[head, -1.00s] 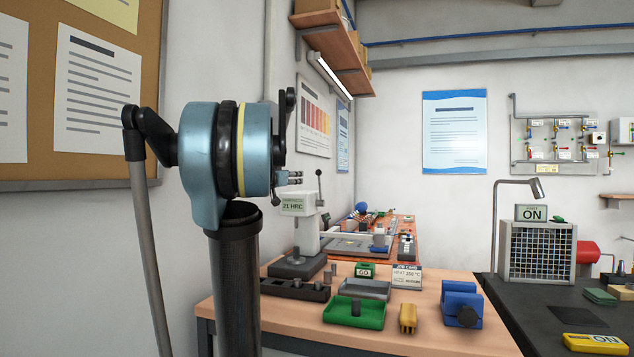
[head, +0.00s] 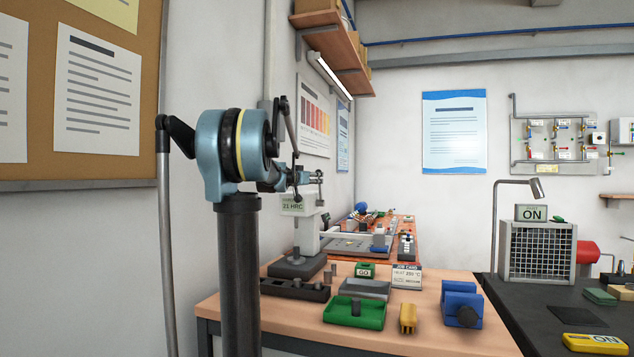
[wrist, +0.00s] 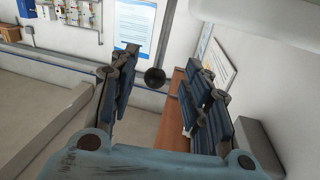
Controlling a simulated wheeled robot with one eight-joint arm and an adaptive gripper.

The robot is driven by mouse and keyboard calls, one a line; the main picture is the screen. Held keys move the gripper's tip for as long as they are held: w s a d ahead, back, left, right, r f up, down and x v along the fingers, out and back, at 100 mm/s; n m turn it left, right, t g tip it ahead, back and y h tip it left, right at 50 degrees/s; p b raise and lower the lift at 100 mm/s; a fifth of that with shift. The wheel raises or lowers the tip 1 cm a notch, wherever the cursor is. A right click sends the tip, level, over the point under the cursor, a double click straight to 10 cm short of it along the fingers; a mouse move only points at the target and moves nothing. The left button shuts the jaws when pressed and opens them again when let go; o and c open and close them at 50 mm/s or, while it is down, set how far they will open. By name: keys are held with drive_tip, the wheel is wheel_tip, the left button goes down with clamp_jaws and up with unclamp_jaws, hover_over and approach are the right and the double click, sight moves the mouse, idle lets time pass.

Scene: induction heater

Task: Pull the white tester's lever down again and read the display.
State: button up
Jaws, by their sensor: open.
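The white tester (head: 305,222) stands on the far left of the wooden bench, on a dark base. Its display (head: 293,205) reads 21 HRC. Its lever (head: 321,190) stands upright at the right side of the head and ends in a dark knob (head: 319,173). My gripper (head: 308,182) is at the top of the tester, close to the knob in the head view. In the wrist view, my gripper (wrist: 162,62) is open, and the round black knob (wrist: 155,77) appears between its fingers. I cannot tell whether a finger touches it.
On the bench are a dark block with holes (head: 295,289), a green tray (head: 355,312), a grey tray (head: 365,289), a job card (head: 407,277), a yellow part (head: 408,318) and a blue vise (head: 462,305). A wall shelf (head: 335,45) hangs above.

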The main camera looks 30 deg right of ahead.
drive_tip(key=shift+x, duration=2.75)
drive_tip(key=shift+c, duration=0.6)
clamp_jaws()
